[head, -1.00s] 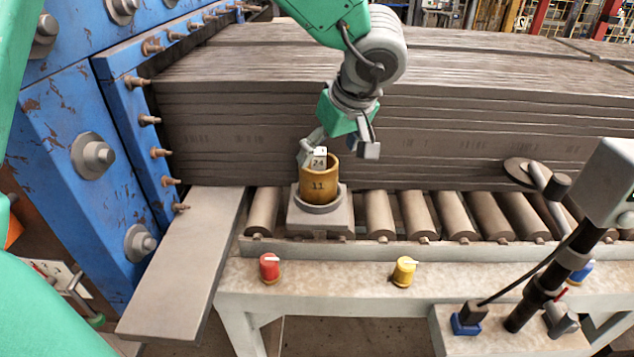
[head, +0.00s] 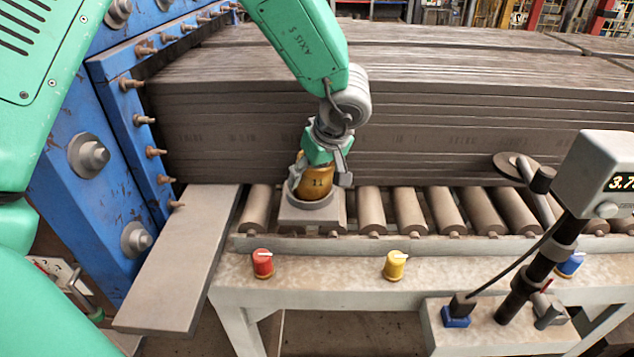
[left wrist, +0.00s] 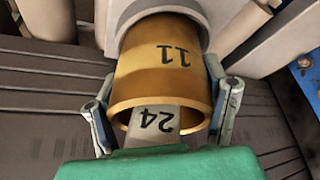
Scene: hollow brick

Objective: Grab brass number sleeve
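My left gripper (head: 320,172) is over the sleeve from above. Its two fingers straddle the sleeve, one on each side, very close to its wall; they look open, with no clear grip. In the head view the gripper hides the sleeve's top. My right gripper is not in view.
A stack of grey slabs (head: 420,140) stands close behind the sleeve. A blue bolted frame (head: 90,240) is at left. Red (head: 263,263) and yellow (head: 394,265) knobs sit on the front ledge. A display on a black post (head: 600,175) stands at right.

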